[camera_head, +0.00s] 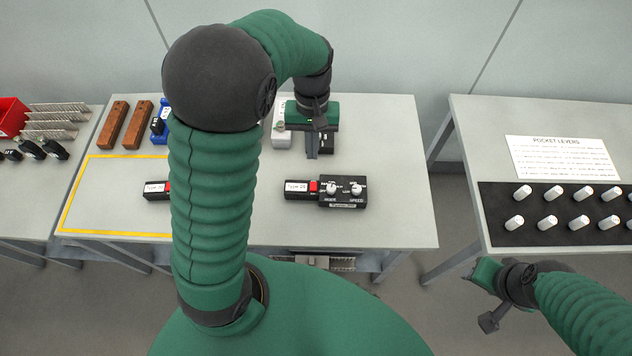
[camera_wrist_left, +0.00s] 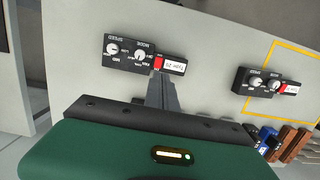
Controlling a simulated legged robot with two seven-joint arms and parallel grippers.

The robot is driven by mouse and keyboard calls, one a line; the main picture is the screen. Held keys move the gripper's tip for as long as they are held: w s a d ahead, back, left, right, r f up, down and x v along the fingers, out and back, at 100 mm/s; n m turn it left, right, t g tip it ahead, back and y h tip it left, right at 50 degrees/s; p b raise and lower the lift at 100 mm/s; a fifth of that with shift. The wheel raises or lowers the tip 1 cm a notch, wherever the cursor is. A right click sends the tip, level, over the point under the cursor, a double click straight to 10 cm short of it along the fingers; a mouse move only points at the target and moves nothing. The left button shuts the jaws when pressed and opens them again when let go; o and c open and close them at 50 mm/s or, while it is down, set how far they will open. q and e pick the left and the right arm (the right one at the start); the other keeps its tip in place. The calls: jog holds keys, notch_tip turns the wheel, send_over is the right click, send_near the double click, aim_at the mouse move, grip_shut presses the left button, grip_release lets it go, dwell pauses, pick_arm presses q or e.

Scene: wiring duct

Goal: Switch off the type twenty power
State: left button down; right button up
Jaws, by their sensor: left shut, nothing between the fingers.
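A black control box (camera_head: 343,191) with two white knobs stands on the middle table. A label block with a red switch (camera_head: 314,187) joins its left side. The label seems to read "Type 20", but the digits are small. The box also shows upside down in the left wrist view (camera_wrist_left: 128,52), with its red switch (camera_wrist_left: 158,63). My left gripper (camera_head: 312,155) points down behind the switch, fingers shut and empty. In the left wrist view its fingertips (camera_wrist_left: 158,75) appear close to the red switch; contact is unclear. My right gripper (camera_head: 488,295) hangs at the lower right, away from the box.
A second similar unit (camera_head: 157,190) sits inside a yellow outline at left, partly hidden by my left arm. Its knobs show in the left wrist view (camera_wrist_left: 263,83). Brown blocks (camera_head: 138,124) lie behind it. A knob panel (camera_head: 560,215) lies on the right table.

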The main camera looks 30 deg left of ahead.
pick_arm(q)
send_near(310, 195)
notch_tip(310, 195, down, 5)
jog(key=shift+d+f, duration=0.1)
jog(key=shift+f, duration=0.25)
pick_arm(e)
jog(key=shift+a, duration=0.35)
pick_arm(q)
jog(key=shift+a, duration=0.2)
jog(key=shift+s+d+f, duration=0.2)
jog(key=shift+s+f, duration=0.15)
jog(key=shift+f, duration=0.05)
jog(key=shift+s+d, duration=0.1)
pick_arm(e)
jog(key=shift+s+d, duration=0.1)
jog(key=shift+s, duration=0.1)
